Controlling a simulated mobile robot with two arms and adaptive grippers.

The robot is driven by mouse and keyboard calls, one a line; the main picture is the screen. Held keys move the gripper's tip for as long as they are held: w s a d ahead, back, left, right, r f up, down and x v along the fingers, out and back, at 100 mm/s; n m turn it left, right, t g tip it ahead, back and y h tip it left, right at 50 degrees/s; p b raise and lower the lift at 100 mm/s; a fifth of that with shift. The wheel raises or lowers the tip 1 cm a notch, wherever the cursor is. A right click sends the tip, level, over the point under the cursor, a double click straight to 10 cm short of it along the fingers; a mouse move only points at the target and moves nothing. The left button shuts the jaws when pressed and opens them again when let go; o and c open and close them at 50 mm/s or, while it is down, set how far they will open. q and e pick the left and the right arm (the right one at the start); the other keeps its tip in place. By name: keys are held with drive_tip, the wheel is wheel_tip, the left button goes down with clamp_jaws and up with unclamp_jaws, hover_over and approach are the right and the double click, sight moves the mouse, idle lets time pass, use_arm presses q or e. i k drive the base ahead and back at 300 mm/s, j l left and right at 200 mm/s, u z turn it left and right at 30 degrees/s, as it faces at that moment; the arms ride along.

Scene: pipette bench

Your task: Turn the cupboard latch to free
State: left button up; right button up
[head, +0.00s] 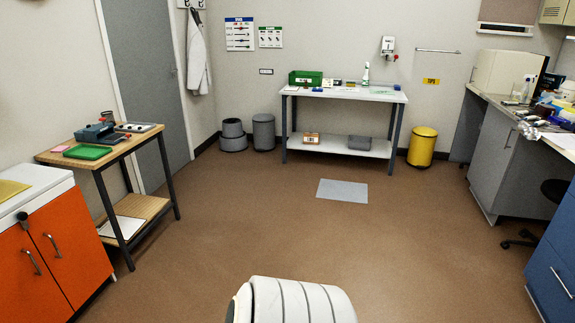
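The orange cupboard (65,238) stands at the left edge in the head view, with two doors and a pale handle on each. A small dark latch (23,217) sits at the top of the doors, just under the white top. It is too small to tell which way it is turned. Both doors look shut. Neither of my grippers is in view.
A wooden-topped table (150,140) with dark legs stands just beyond the cupboard. A white bench (340,94) and a yellow bin (422,147) are at the back. A cluttered counter (500,105) lines the right.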

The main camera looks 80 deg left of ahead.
sight(23, 217)
drive_tip(key=u, duration=4.45)
drive_tip(key=i+l, duration=0.4)
drive_tip(key=i, duration=0.1)
